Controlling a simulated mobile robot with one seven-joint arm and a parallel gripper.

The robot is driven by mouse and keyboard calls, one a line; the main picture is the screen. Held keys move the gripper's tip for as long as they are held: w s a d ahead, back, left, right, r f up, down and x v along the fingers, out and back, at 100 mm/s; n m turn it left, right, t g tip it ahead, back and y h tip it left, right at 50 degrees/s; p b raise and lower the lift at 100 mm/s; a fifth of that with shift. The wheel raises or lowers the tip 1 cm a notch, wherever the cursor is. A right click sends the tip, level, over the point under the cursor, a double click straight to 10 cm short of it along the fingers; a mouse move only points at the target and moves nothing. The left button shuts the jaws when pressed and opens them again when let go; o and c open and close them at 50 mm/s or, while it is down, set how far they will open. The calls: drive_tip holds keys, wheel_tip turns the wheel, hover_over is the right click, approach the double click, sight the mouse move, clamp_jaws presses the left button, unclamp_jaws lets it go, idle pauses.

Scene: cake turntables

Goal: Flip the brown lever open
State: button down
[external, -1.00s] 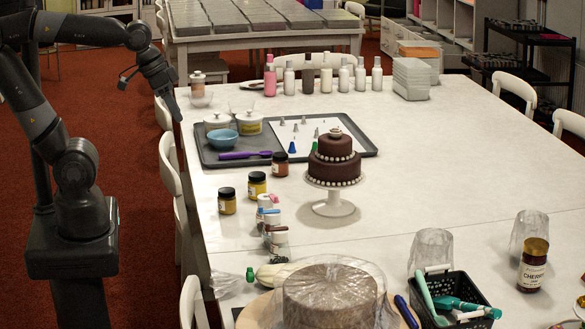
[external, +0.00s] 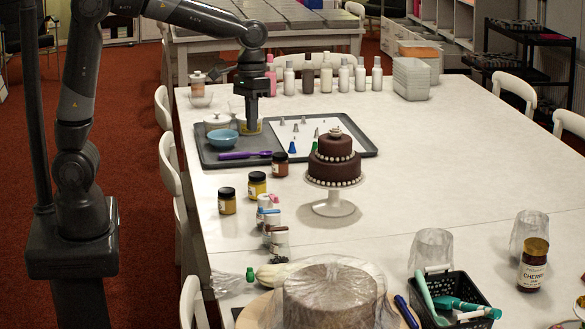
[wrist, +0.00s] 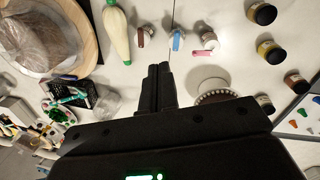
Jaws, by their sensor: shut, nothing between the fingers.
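In the wrist view my gripper's dark fingers (wrist: 158,68) are together and empty, with bare white table just beyond the tips.
The grey tray (external: 340,122) bears a blue bowl (external: 223,139) and a purple spatula. The brown tiered cake (external: 335,165) stands right of it. A wrapped cake (external: 330,297) and black basket (external: 457,292) are nearer. Table centre-right is clear.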

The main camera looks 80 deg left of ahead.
sight(276, 228)
drive_tip(key=w+d+f+n+g, duration=0.2)
drive_tip(key=w+d+f+g, duration=0.1)
drive_tip(key=w+f, duration=0.8)
drive_tip(key=shift+w+d+f+g, duration=0.15)
drive_tip(key=shift+d+f+g, duration=0.25)
drive_tip(key=shift+d+f, duration=0.25)
drive_tip(key=shift+f, duration=0.1)
drive_tip(key=x, duration=0.3)
drive_tip(key=s+x, duration=0.1)
drive_tip(key=x, duration=0.3)
drive_tip(key=s+d+r+x, duration=0.1)
drive_tip(key=x, duration=0.3)
drive_tip(key=shift+d, duration=0.1)
drive_tip(key=shift+s+d, duration=0.25)
drive_tip(key=shift+s, duration=0.3)
